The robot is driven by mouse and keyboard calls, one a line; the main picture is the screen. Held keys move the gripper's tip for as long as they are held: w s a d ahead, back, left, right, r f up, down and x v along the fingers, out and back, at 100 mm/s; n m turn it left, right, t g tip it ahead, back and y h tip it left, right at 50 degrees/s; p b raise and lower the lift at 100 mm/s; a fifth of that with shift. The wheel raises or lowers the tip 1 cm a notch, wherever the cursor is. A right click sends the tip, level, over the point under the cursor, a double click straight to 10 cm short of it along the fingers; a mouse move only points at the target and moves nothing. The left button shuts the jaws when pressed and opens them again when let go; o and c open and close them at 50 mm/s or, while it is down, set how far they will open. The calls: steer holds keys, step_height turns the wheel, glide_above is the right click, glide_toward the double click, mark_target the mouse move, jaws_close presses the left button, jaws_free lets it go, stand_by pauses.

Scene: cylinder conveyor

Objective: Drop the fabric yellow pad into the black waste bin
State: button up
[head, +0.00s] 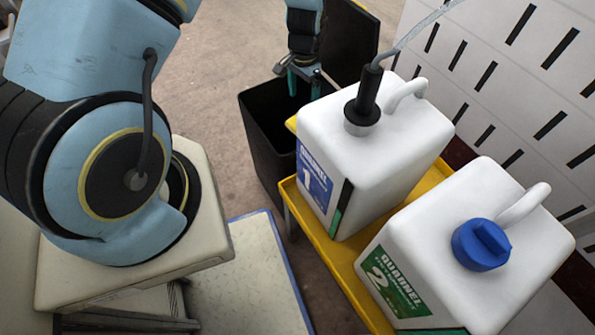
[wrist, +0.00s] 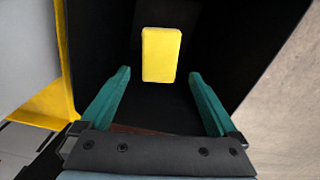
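The yellow pad (wrist: 161,54) shows in the wrist view, inside the dark interior of the black waste bin (wrist: 98,30), beyond my fingertips. It touches neither finger. I cannot tell whether it rests on the bin floor or is in the air. My gripper (wrist: 157,85) is open, with its two green fingers wide apart and empty. In the head view my gripper (head: 304,86) points down over the mouth of the black bin (head: 270,150). The pad is hidden in the head view.
A yellow tray (head: 336,262) beside the bin holds two white jugs. Jug 1 (head: 385,150), with a black cap and hose, stands close to the bin and gripper. Jug 2 (head: 520,255) has a blue cap. A slotted white panel (head: 510,85) is behind. Brown floor (head: 215,75) is clear left of the bin.

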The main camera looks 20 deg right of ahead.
step_height(320, 180, up, 11)
steer(key=shift+f, duration=0.1)
stand_by(0.6)
stand_by(0.3)
